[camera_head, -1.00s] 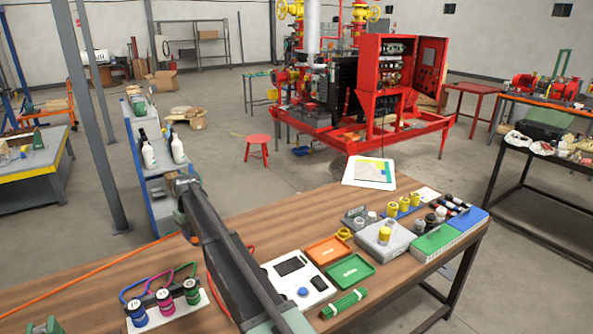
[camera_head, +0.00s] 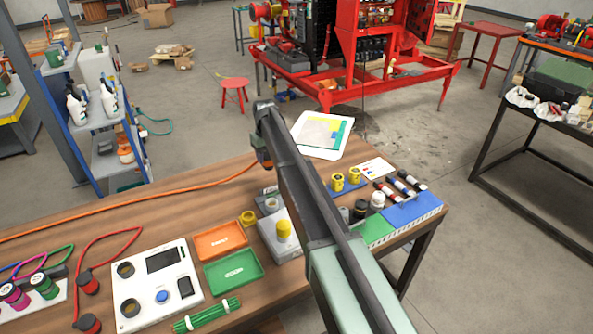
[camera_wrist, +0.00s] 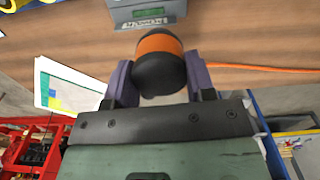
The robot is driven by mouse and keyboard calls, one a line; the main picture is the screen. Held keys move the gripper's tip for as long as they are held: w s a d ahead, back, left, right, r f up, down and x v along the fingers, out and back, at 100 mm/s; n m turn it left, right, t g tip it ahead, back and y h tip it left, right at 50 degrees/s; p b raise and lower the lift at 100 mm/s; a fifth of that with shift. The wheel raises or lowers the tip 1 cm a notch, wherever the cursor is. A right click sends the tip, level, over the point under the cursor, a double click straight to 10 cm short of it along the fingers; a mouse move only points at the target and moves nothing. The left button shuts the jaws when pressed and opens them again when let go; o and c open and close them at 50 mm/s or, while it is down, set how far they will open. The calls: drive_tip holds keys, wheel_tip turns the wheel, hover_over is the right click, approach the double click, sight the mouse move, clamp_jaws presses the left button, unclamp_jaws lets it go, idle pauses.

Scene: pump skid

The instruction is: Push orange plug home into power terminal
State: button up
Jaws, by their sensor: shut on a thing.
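The orange plug (camera_wrist: 160,45), with a dark rounded back end, is between the purple fingers of my gripper (camera_wrist: 155,78), which is shut on it. A grey box with a small green panel (camera_wrist: 148,14) stands just beyond the plug in the wrist view; its lettering is too blurred to read, so I cannot confirm that it is the power terminal. I cannot tell whether the plug touches it. In the head view my arm hides most of the gripper and plug. The orange cable (camera_head: 180,192) runs across the table towards them.
A white device (camera_head: 155,287), an orange tray (camera_head: 220,241), a green tray (camera_head: 232,270) and a yellow ring (camera_head: 248,217) stand on the wooden table. A white sheet (camera_head: 320,135) lies at its far edge. Bare wood lies left of my gripper.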

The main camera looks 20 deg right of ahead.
drive_tip(key=shift+n, duration=0.4)
drive_tip(key=shift+s+a+f+b, duration=0.1)
drive_tip(key=shift+s+f+b, duration=0.4)
drive_tip(key=shift+f+b, duration=1.45)
drive_tip(key=shift+s+a+f+b, duration=0.1)
drive_tip(key=shift+s+f+b, duration=0.4)
drive_tip(key=shift+f+b, duration=1.45)
drive_tip(key=shift+s+a+f+b, duration=0.1)
drive_tip(key=shift+s+f+b, duration=0.4)
drive_tip(key=shift+f+b, duration=1.45)
drive_tip(key=shift+f+b, duration=1.35)
drive_tip(key=shift+f, duration=0.8)
drive_tip(key=o, duration=1.1)
